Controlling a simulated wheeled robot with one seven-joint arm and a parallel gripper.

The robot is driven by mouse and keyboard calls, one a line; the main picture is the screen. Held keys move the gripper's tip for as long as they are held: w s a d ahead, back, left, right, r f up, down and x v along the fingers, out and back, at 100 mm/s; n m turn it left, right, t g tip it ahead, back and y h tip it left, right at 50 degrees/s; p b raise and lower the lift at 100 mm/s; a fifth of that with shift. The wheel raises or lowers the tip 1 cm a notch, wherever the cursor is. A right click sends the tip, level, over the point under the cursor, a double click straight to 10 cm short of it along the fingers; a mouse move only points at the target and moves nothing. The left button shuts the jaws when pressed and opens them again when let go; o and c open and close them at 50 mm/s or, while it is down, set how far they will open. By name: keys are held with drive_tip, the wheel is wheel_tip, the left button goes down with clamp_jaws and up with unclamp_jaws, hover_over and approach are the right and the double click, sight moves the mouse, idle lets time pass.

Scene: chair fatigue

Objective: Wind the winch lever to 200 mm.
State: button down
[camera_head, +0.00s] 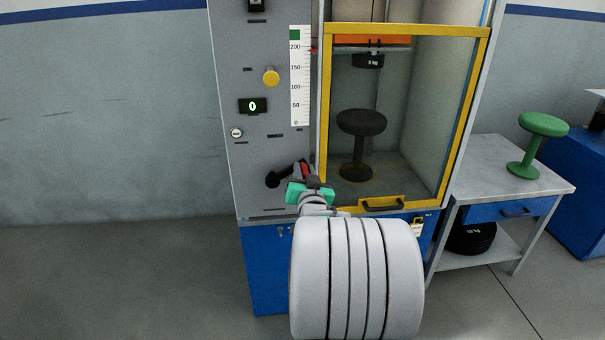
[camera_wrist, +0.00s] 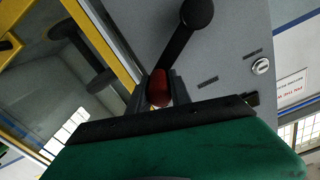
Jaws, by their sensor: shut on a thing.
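The winch lever (camera_head: 286,174) is a black crank on the grey machine panel, its arm pointing up and right from its hub (camera_wrist: 197,14). Its red grip (camera_wrist: 158,88) sits between the two fingers of my gripper (camera_wrist: 160,92) in the wrist view. My gripper (camera_head: 306,179) is shut on this grip, which partly shows in the head view. The white scale (camera_head: 300,90) runs from 0 to 200 with a green patch at its top. A small red pointer (camera_head: 313,50) at its right edge stands slightly below the 200 mark.
A yellow-framed door (camera_head: 322,110) closes the chamber right of the lever. Inside, a black weight (camera_head: 369,61) hangs above a black stool (camera_head: 361,123). A table (camera_head: 510,172) stands right.

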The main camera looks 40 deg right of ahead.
drive_tip(key=f+m, duration=0.1)
drive_tip(key=f+m+b, duration=0.1)
drive_tip(key=d+f+m, duration=0.1)
drive_tip(key=shift+s+b, duration=0.3)
drive_tip(key=shift+s, duration=0.1)
drive_tip(key=c, duration=1.4)
unclamp_jaws()
drive_tip(key=shift+o, duration=1.1)
drive_tip(key=shift+r, duration=0.15)
